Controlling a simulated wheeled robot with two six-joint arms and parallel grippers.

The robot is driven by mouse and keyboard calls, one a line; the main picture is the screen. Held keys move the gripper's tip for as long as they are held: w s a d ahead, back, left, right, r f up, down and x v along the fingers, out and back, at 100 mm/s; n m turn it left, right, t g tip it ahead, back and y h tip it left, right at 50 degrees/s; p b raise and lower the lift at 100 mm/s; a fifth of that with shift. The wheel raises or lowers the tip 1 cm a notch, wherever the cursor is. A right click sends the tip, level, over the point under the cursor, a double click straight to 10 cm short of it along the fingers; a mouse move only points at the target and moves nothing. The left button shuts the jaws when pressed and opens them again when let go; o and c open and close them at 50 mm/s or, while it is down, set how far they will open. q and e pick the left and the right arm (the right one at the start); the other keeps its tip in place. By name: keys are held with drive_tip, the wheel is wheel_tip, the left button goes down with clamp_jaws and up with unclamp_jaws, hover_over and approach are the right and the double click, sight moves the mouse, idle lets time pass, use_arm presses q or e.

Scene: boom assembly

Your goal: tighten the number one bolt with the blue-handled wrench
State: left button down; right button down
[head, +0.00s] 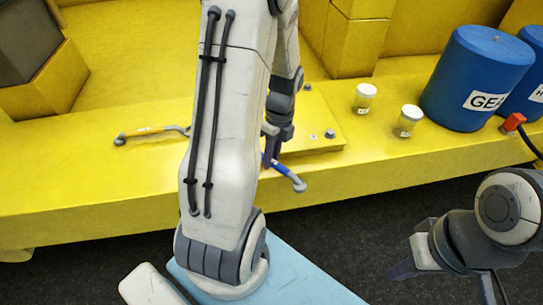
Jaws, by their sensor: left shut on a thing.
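The blue-handled wrench (284,171) is in the head view near the front edge of the yellow structure, its grey ring end at the lower right. My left gripper (269,155) points down and is shut on the wrench. My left arm hides the rest of the wrench. Bolts show on the yellow plate: one (330,134) right of the gripper and one (307,87) further back. No number is readable on them, so I cannot tell which is number one. My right gripper (408,258) is at the lower right, apart from the structure; its finger gap is unclear.
An orange-handled wrench (150,131) lies on the yellow surface (70,185) at left. Two small white-lidded jars (364,97) (408,121) and blue drums (478,78) stand at right. A red connector (513,121) with a black cable is beside the drums.

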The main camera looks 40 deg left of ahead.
use_arm(q)
drive_tip(key=shift+s, duration=0.1)
idle(0.3)
drive_tip(key=shift+s+m, duration=0.3)
drive_tip(key=shift+p, duration=0.3)
drive_tip(key=shift+s+r+m, duration=0.1)
drive_tip(key=shift+s+m, duration=0.2)
drive_tip(key=shift+s, duration=0.1)
drive_tip(key=shift+s, duration=0.1)
drive_tip(key=shift+s+a+m+p, duration=0.1)
drive_tip(key=shift+s+m+p, duration=0.25)
drive_tip(key=shift+m+p, duration=0.05)
idle(0.4)
drive_tip(key=shift+s+a+m+y+p, duration=0.1)
drive_tip(key=shift+s+m+y+p, duration=0.2)
drive_tip(key=shift+s+m, duration=0.1)
